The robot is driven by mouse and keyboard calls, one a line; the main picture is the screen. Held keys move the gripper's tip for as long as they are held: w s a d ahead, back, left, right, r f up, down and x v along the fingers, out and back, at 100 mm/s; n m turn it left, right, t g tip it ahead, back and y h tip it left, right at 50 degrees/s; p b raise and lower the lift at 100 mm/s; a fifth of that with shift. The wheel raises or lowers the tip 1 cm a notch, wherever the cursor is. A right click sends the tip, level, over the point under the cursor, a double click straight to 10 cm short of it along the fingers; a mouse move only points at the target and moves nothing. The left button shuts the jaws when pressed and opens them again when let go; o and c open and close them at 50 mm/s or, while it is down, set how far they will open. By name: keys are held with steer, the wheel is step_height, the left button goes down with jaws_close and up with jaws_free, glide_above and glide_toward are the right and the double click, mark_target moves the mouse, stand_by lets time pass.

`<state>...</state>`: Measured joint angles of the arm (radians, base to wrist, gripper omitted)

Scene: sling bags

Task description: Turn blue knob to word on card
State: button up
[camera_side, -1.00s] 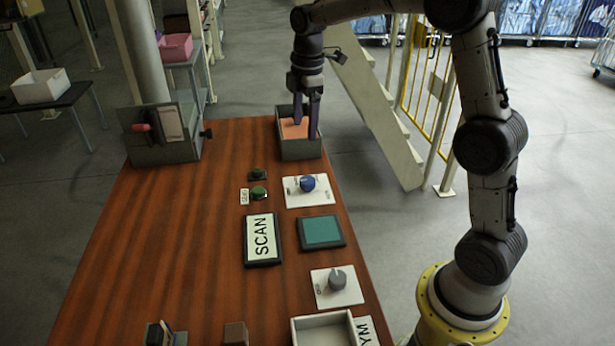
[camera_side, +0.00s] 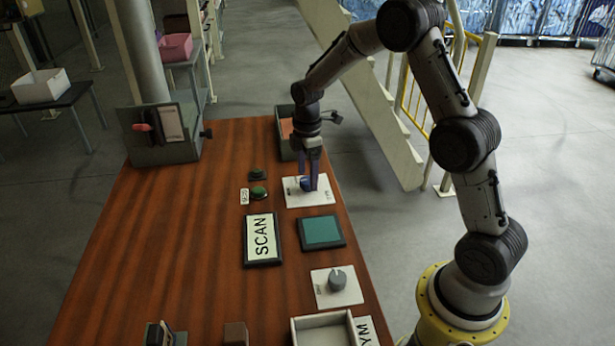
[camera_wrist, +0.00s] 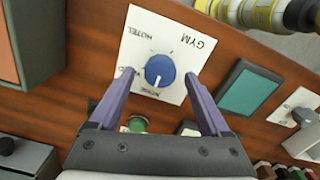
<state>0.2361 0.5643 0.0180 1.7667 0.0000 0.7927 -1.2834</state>
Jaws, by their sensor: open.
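The blue knob (camera_wrist: 160,68) sits on a white plate (camera_wrist: 140,30) lettered GYM and HOTEL, with other words partly hidden or too small to read. Its pale mark points down in the wrist view, toward a small word near the plate's edge. My gripper (camera_wrist: 160,75) is open, with one purple finger on each side of the knob; I cannot tell if they touch it. In the side view my gripper (camera_side: 308,185) is down over the knob (camera_side: 305,186) and partly hides it. A framed card reading SCAN (camera_side: 262,239) lies on the table.
A grey knob on a plate (camera_side: 337,283), a teal pad (camera_side: 321,231), a green button (camera_side: 258,192) and an open bin (camera_side: 286,148) stand nearby. A pale tray (camera_side: 322,320) beside a label ending YM is at the front.

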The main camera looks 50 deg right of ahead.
steer(key=shift+f, duration=0.75)
jaws_close()
